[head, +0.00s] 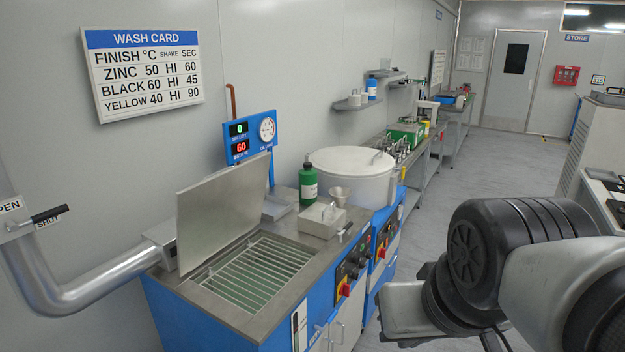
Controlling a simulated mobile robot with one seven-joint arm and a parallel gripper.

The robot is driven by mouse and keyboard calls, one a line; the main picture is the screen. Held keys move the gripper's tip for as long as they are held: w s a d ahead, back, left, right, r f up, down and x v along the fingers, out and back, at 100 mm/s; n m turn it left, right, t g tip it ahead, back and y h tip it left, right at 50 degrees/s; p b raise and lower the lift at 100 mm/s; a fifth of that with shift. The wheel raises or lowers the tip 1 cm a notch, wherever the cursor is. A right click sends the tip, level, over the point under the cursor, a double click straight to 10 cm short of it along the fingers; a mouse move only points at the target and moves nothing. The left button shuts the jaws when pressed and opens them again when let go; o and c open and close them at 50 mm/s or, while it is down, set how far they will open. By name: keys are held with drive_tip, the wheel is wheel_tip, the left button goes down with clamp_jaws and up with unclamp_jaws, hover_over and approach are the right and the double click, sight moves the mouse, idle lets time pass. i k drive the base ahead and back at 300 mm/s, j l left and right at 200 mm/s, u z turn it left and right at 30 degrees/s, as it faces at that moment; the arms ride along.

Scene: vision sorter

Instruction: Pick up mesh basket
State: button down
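I cannot make out a mesh basket for certain. A blue and steel wash tank (262,323) stands at the left front with its lid (222,205) raised. Inside its opening is a grid of parallel metal bars (255,270) over a pale green bottom; I cannot tell whether this is a basket or a fixed rack. My arm (480,250) reaches in from the right, apart from the tank. My gripper's fingers do not show.
A silver pipe (90,290) runs at the left. The floor (470,165) towards the door is clear.

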sight(405, 143)
drive_tip(key=i+l+z, duration=0.4)
drive_tip(key=i+z, duration=0.55)
drive_tip(key=i, duration=0.25)
drive_tip(key=i+l, duration=0.1)
drive_tip(key=i, duration=0.7)
drive_tip(key=i+l+u, duration=0.15)
drive_tip(key=i, duration=0.65)
drive_tip(key=i+l+u, duration=0.15)
drive_tip(key=i+u, duration=0.2)
drive_tip(key=i, duration=0.15)
drive_tip(key=i+l+u, duration=0.35)
drive_tip(key=k+j, duration=0.1)
drive_tip(key=k, duration=0.6)
drive_tip(key=k+u, duration=0.15)
drive_tip(key=u, duration=0.25)
drive_tip(key=k+u, duration=0.15)
drive_tip(key=u, duration=0.25)
drive_tip(key=k+j+u, duration=0.15)
drive_tip(key=u, duration=0.25)
drive_tip(key=i+l+u, duration=0.15)
drive_tip(key=l+u, duration=0.25)
drive_tip(key=i+l+u, duration=0.1)
drive_tip(key=l+u, duration=0.15)
drive_tip(key=u, duration=0.15)
drive_tip(key=l, duration=0.4)
drive_tip(key=i+l, duration=0.15)
drive_tip(key=l, duration=0.65)
drive_tip(key=i, duration=0.05)
